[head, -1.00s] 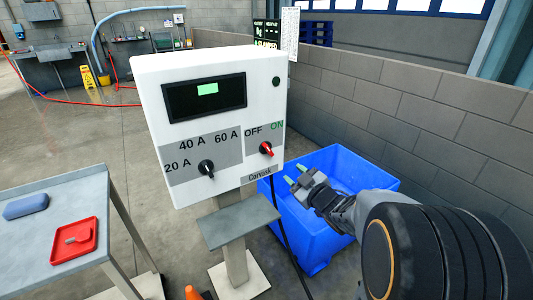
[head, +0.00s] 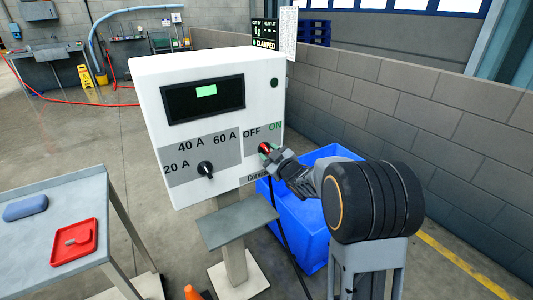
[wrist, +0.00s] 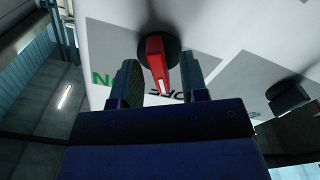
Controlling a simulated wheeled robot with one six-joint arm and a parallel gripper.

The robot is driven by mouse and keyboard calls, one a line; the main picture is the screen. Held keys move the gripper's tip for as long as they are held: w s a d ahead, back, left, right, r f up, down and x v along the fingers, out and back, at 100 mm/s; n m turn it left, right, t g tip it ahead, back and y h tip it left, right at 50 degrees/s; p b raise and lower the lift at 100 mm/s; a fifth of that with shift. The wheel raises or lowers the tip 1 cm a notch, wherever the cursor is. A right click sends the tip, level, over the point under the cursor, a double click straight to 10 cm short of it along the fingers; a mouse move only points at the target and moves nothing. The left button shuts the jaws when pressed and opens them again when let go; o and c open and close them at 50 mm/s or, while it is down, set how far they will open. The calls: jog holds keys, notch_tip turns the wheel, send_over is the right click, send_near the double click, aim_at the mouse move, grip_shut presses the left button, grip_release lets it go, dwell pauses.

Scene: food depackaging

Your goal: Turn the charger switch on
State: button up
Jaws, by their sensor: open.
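The charger (head: 150,95) is a white box on a post, with a display and printed OFF and ON labels. Its red switch (head: 263,148) sits below those labels at the right of the front face. In the wrist view the red switch (wrist: 156,62) stands on a black round base, its white mark toward the upside-down OFF label (wrist: 168,97). My gripper (head: 270,152) is at the switch, partly covering it. In the wrist view the gripper (wrist: 160,80) is open, with one finger on each side of the red handle and gaps visible.
A black current dial (head: 205,168) is left of the switch; a grey shelf (head: 235,222) juts out below. A blue bin (head: 305,235) stands behind my arm, before a block wall. A metal table (head: 60,195) with a red tray (head: 74,240) is at left.

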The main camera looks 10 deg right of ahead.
jog(key=shift+w, duration=0.25)
